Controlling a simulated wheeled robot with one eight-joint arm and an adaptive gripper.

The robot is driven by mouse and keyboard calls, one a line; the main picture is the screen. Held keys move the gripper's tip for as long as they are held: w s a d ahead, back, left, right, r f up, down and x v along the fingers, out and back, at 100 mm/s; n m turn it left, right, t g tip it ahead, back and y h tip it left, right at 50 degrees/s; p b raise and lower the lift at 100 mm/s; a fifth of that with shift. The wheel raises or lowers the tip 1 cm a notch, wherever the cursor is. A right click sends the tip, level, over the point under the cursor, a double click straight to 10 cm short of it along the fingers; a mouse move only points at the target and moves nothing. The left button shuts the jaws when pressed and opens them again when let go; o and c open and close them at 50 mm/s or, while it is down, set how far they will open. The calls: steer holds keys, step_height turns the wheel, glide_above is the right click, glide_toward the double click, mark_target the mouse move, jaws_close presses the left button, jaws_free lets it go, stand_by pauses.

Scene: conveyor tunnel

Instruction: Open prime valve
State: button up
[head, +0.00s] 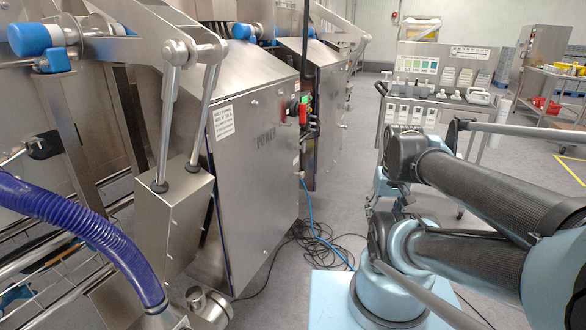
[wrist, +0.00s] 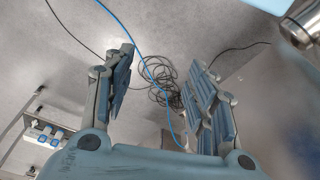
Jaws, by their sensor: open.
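My gripper (wrist: 162,68) is open in the wrist view, its two blue-grey padded fingers wide apart with only floor and cables behind the gap. No part is clearly labelled as the prime valve, and I cannot tell which fitting it is. A shiny metal cylindrical fitting (wrist: 303,22) shows at the top right of the wrist view, outside and apart from the fingers. In the head view, a metal fitting with a round knob (head: 202,301) sits at the bottom left, by the end of a blue ribbed hose (head: 85,228).
A steel cabinet (head: 255,185) marked POWER stands centre left, with red and green controls on its far edge. Loose black cables and a blue cable (head: 318,232) lie on the floor. A steel trolley (head: 440,85) with parts stands behind my arm.

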steer(key=w+a+r+n+y, duration=0.1)
steer(key=w+a+r+y, duration=0.3)
steer(key=w, duration=0.9)
steer(key=w+a+n+t+y, duration=0.15)
steer(key=w+a, duration=0.45)
steer(key=w, duration=0.7)
steer(key=w+a+r+g+y, duration=0.1)
steer(key=w+a+r+y, duration=0.25)
steer(key=w, duration=0.95)
steer(key=w+a+f+n+t+y, duration=0.1)
steer(key=w+a+f+y, duration=0.1)
steer(key=w+f, duration=0.45)
steer(key=w+a+f+n+t+y, duration=0.15)
steer(key=w+f, duration=0.25)
steer(key=w, duration=0.6)
steer(key=w+d+f+t+y, duration=0.1)
steer(key=w+f+y, duration=0.15)
steer(key=f, duration=0.55)
steer(key=w+f+y, duration=0.2)
steer(key=w+f, duration=0.1)
steer(key=f, duration=0.6)
steer(key=x, duration=1.7)
steer(key=shift+w, duration=0.25)
steer(key=shift+r, duration=0.15)
